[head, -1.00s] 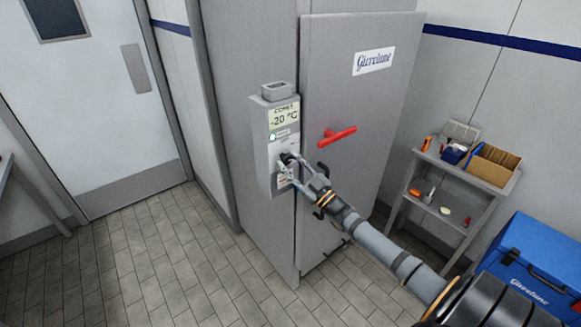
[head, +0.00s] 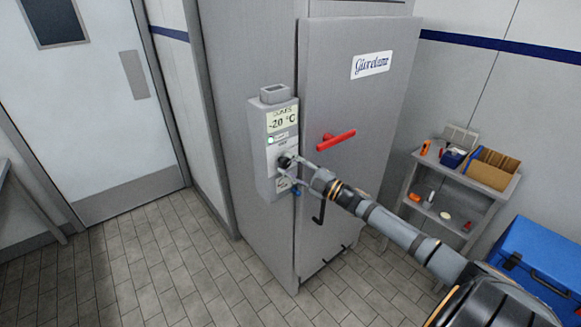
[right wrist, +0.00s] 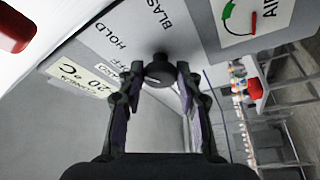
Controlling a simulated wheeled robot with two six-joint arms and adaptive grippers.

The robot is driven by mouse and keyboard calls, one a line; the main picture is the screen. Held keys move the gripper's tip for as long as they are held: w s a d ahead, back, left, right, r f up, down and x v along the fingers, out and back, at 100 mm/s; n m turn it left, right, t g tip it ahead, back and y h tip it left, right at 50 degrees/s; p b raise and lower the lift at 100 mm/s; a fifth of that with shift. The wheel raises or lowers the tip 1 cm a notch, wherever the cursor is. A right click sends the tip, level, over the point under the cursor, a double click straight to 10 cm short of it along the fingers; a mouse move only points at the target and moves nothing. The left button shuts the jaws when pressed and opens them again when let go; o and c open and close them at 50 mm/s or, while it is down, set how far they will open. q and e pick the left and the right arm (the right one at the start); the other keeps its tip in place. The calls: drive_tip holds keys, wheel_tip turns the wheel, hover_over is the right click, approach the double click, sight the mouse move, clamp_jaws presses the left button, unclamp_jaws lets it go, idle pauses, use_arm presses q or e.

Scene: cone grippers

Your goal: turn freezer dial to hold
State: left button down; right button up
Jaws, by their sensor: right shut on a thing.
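The freezer dial is a small dark round knob (head: 284,161) on the grey control box (head: 265,185) at the freezer's left side. In the right wrist view the dial (right wrist: 158,70) sits between the two fingers, with the words HOLD, OFF and BLAST printed around it. I cannot tell clearly which word it points at. My right gripper (head: 289,168) is shut on the dial, one finger on each side; it also shows in the right wrist view (right wrist: 159,80). My left gripper is out of view.
The grey freezer door (head: 350,90) has a red handle (head: 336,139) just right of the control box. A shelf with small boxes (head: 490,168) and a blue chest (head: 545,262) stand at the right. The tiled floor at left is clear.

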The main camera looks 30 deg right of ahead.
idle(0.5)
drive_tip(key=o, duration=1.1)
drive_tip(key=shift+o, duration=0.2)
drive_tip(key=shift+s, duration=0.1)
drive_tip(key=v, duration=0.7)
drive_tip(key=shift+s+d, duration=0.1)
drive_tip(key=shift+d, duration=0.05)
